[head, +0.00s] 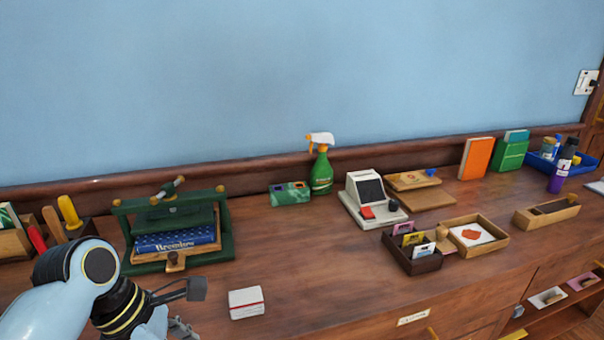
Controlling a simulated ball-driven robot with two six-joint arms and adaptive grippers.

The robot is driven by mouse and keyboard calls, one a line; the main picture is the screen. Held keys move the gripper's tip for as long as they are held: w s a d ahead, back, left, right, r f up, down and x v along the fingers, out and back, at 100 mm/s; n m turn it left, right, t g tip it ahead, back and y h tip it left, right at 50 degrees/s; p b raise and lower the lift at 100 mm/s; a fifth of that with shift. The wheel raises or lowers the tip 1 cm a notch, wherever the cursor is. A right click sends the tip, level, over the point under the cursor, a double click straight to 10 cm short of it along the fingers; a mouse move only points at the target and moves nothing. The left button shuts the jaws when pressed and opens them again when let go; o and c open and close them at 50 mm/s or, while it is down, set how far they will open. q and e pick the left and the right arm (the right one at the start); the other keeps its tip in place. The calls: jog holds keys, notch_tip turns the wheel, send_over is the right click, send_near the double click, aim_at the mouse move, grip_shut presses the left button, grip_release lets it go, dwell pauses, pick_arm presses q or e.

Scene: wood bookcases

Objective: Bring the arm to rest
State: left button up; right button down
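My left arm (75,280) comes in from the lower left over the counter. My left gripper (191,308) is near the bottom edge of the view, with its two fingers apart and nothing seen between them. Its lower finger is partly cut off by the frame. A small white card block with a red line (246,303) lies on the counter just right of the gripper, apart from it. My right arm and gripper are not in view.
A green press (220,240) holding a blue book (176,240) stands behind my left gripper. A spray bottle (321,172), a white card machine (366,200), a dark card box (412,258) and wooden trays (500,240) stand further right. The counter (320,270) is clear at centre front.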

pick_arm(q)
jog(key=s+a+f+m+g+y+b, duration=0.1)
jog(key=s+a+f+b, duration=0.15)
jog(key=s+f, duration=0.45)
jog(key=s+a+f+g+b, duration=0.1)
jog(key=s+f+b, duration=0.2)
jog(key=f, duration=0.8)
jog(key=s+a+f+m+g+y+b, duration=0.1)
jog(key=s+f+b, duration=0.1)
jog(key=s+f, duration=0.55)
jog(key=s+a+f+m+t+y+b, duration=0.1)
jog(key=s+a+f+m, duration=0.3)
jog(key=s+f+m, duration=0.5)
jog(key=s+a+f+m+t+y+b, duration=0.2)
jog(key=s+a+f+m+b, duration=0.2)
jog(key=s+f+m, duration=0.5)
notch_tip(320, 180, down, 3)
jog(key=shift+s+a+r+m, duration=0.15)
jog(key=shift+a+m, duration=0.35)
jog(key=shift+m, duration=0.3)
